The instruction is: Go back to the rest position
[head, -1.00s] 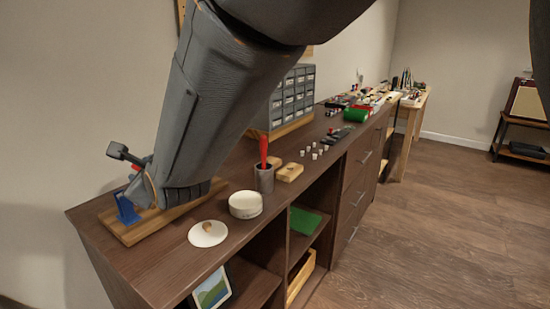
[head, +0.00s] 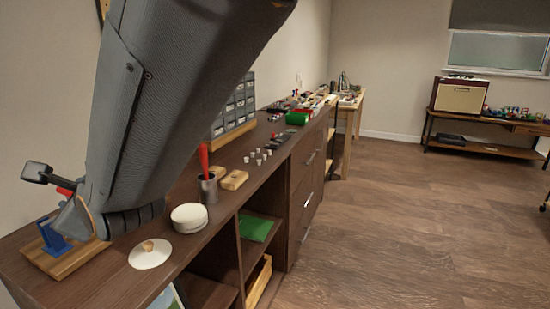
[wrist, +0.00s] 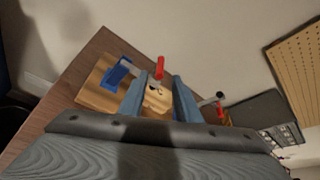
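My gripper (wrist: 158,88) shows in the wrist view as two blue-grey fingers standing apart, with a gap and nothing held between them. It points toward a wooden board (wrist: 92,97) carrying a blue holder (wrist: 118,72) and a red-handled part (wrist: 160,68). The fingers overlap the board in the picture; I cannot tell their exact height above it. The same board (head: 75,262) and blue holder (head: 52,238) show at the arm's lower left.
The brown workbench (head: 120,275) runs away along the wall. A white round tin (head: 189,218), a white lid (head: 150,254), a grey cup (head: 208,189) with a red-handled tool and grey drawers (head: 235,108) are on it. An amplifier (head: 459,95) stands far right. The wooden floor (head: 400,230) is open.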

